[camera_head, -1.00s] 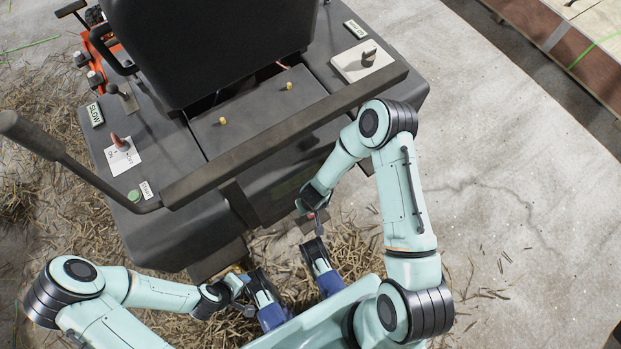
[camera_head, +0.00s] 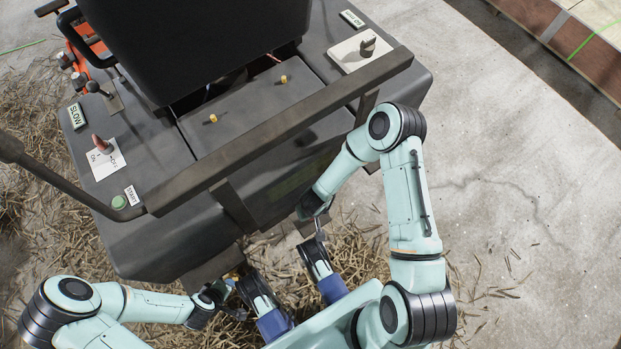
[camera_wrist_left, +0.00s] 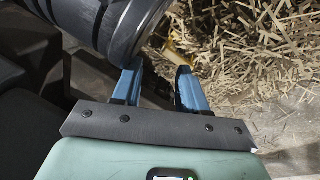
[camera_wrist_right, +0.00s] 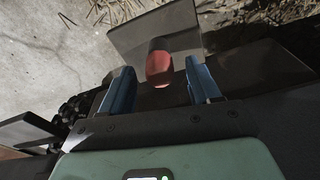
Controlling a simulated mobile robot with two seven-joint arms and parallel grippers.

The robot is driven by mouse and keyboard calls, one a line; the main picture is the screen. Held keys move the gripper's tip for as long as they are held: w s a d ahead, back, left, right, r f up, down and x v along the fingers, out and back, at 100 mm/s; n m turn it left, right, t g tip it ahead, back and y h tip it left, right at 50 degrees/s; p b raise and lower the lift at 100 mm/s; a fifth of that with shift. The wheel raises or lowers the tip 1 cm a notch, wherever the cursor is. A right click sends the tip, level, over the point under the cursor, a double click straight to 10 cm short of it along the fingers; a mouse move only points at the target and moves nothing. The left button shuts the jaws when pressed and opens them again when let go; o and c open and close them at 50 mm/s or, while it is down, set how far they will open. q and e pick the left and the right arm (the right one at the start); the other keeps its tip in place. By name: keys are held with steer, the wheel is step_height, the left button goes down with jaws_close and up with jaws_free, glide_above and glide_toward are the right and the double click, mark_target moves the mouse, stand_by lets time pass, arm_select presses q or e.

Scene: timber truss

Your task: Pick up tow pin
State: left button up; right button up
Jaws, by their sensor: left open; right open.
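The tow pin (camera_wrist_right: 158,65), with a rounded red head, shows in the right wrist view at the middle of a flat dark hitch plate (camera_wrist_right: 190,35) behind the machine. My right gripper (camera_wrist_right: 158,88) is open, with one blue finger on each side of the red head in that view. I cannot tell whether the fingers touch it. In the head view my right gripper (camera_head: 318,222) is low behind the machine, and the pin is hard to make out there. My left gripper (camera_wrist_left: 160,82) is open and empty near the straw-covered floor.
The dark machine (camera_head: 270,165) with a black seat and a rear bar (camera_head: 290,125) fills the head view's upper left. Straw (camera_head: 350,250) lies around its rear. Bare concrete (camera_head: 500,170) is free at the right.

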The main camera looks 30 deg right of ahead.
jaws_close()
arm_select(q)
steer(key=shift+r, duration=0.1)
arm_select(e)
steer(key=shift+r, duration=0.1)
step_height(320, 180, up, 3)
steer(key=p, duration=0.3)
step_height(320, 180, up, 5)
steer(key=p, duration=0.4)
steer(key=shift+r+p, duration=0.2)
steer(key=shift+p, duration=0.2)
arm_select(q)
steer(key=s+d+r+m+g+h+p, duration=0.1)
steer(key=s+d+r+g+p, duration=0.15)
steer(key=s+r, duration=0.35)
steer(key=s+d+r+g+h+p, duration=0.1)
steer(key=s+d+r+p, duration=0.2)
steer(key=r, duration=0.5)
step_height(320, 180, up, 12)
steer(key=w+p, duration=0.2)
steer(key=p, duration=0.8)
steer(key=shift+w+p, duration=0.4)
arm_select(e)
step_height(320, 180, up, 19)
steer(key=shift+r, duration=0.2)
arm_select(q)
steer(key=shift+d+f, duration=0.1)
